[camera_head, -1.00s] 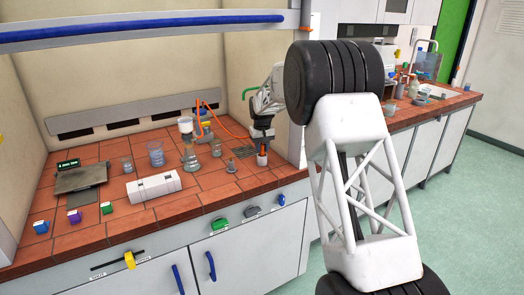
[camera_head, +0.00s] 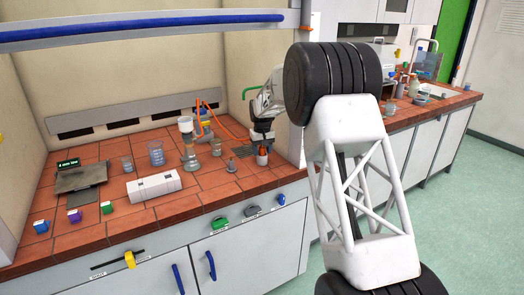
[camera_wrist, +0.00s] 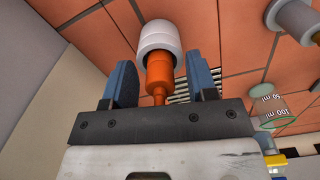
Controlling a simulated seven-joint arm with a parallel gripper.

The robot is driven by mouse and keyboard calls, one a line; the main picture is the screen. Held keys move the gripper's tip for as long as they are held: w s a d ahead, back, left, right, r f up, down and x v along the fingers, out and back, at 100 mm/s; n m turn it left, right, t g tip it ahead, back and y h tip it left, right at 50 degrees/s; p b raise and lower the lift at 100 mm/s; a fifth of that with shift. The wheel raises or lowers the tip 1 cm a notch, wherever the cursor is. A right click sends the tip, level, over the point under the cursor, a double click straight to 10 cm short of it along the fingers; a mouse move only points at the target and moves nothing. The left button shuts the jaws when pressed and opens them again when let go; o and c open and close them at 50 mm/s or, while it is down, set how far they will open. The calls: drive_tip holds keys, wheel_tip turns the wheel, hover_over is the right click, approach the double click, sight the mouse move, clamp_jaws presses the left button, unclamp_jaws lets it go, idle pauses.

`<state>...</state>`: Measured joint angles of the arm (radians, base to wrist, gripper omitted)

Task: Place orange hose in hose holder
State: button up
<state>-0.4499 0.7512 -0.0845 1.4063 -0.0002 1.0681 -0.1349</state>
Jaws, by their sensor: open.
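In the wrist view, the end of the orange hose (camera_wrist: 160,76) lies between the two blue fingers of my gripper (camera_wrist: 163,82), with a gap showing on each side. My gripper is open around it. The orange end meets a white cylinder (camera_wrist: 160,38), which looks like the hose holder; how deep it sits in it I cannot tell. In the head view, the orange hose (camera_head: 232,132) runs from the glassware toward my gripper (camera_head: 262,146), low over the bench's right part. The white and orange piece below the gripper is small and partly hidden there.
Flasks and beakers (camera_head: 156,154) stand left of my gripper, one flask (camera_head: 190,160) close by. A white box (camera_head: 154,187) lies nearer the front. A grate (camera_head: 244,151) is set in the tiles beside the gripper. The fume hood's side post (camera_head: 298,95) is close on the right.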

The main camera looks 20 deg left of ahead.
drive_tip(key=shift+r, duration=0.15)
wheel_tip(320, 180, up, 12)
idle(0.7)
idle(0.8)
